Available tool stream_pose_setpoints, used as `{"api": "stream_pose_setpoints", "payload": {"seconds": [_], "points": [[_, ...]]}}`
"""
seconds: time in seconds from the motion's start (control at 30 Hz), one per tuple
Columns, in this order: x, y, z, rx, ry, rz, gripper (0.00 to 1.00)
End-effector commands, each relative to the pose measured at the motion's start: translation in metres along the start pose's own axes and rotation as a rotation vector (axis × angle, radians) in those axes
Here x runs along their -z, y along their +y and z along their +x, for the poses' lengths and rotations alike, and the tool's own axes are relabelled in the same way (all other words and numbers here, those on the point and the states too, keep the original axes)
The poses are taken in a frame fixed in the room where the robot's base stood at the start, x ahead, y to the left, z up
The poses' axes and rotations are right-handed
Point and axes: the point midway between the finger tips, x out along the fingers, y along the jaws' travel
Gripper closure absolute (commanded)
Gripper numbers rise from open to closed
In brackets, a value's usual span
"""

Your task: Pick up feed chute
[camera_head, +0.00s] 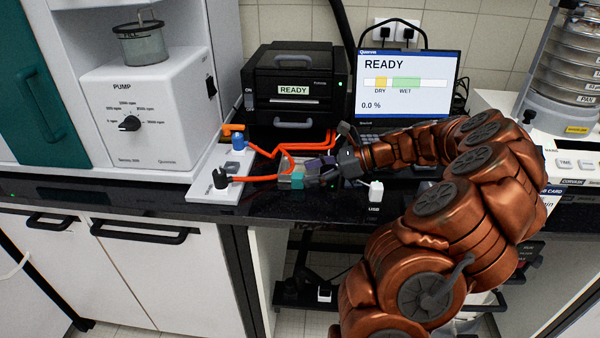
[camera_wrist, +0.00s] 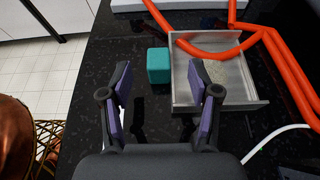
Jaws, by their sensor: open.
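A shallow grey metal tray-like piece (camera_wrist: 235,78) with raised side walls lies on the black bench in the wrist view; it looks like the feed chute. A teal block (camera_wrist: 158,66) sits close to its left wall and also shows in the head view (camera_head: 297,181). My gripper (camera_wrist: 161,78) is open and empty, with purple pads. The teal block shows in the gap between its fingers, and the right finger overlaps the tray's left wall in the picture. In the head view my gripper (camera_head: 322,170) is low over the bench and partly hides the tray.
Orange tubes (camera_head: 262,178) run from the white panel and cross the tray's far part in the wrist view. A black device (camera_head: 293,85) and a laptop (camera_head: 408,82) stand behind. A white USB piece (camera_head: 375,189) stands at the front edge. Bench left of the teal block is clear.

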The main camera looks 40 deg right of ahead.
Motion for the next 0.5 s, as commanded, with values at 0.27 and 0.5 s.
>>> {"api": "stream_pose_setpoints", "payload": {"seconds": [0.27, 0.5], "points": [[0.002, 0.000, 0.037, -0.004, 0.000, -0.002, 0.39], [0.004, -0.001, 0.042, 0.000, 0.001, -0.002, 0.39]]}}
